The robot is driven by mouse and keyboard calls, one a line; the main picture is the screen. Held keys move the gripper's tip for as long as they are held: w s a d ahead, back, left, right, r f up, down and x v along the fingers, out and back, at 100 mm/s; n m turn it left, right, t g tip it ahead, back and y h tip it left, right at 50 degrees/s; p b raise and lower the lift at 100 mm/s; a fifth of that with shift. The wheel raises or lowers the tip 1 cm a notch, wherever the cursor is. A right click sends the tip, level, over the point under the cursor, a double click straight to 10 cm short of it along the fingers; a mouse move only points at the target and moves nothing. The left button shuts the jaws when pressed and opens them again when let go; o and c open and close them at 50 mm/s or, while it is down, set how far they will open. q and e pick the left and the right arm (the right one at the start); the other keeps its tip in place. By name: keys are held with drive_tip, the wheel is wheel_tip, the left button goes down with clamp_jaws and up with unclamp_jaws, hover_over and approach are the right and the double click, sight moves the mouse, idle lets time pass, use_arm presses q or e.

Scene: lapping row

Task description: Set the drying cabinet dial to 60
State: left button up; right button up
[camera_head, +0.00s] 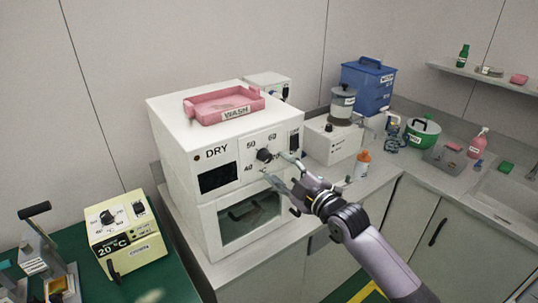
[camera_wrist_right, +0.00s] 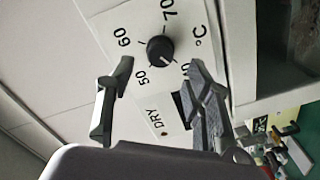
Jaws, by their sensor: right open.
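The white drying cabinet (camera_head: 178,135), marked DRY, stands on the counter. Its black dial (camera_head: 263,155) is on the front panel among the numbers 40, 50 and 60. In the right wrist view the dial (camera_wrist_right: 160,49) has a pale mark at its lower right edge, on the side of the partly hidden 40, away from 60. My right gripper (camera_head: 281,168) is open and empty in front of the panel. In the wrist view its fingers (camera_wrist_right: 160,70) are spread below the dial, with nothing between them; contact with the panel is not visible. My left gripper is out of view.
A pink WASH tray (camera_head: 203,113) lies on the cabinet. The cabinet's glass door (camera_head: 207,222) has a dark handle below the panel. A yellow 20 °C box (camera_head: 145,255) stands left on the green surface. An orange bottle (camera_head: 362,163) and a white machine (camera_head: 325,148) stand right.

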sight(268, 159)
drive_tip(key=shift+p+x, duration=0.4)
drive_tip(key=shift+x, duration=2.4)
clamp_jaws()
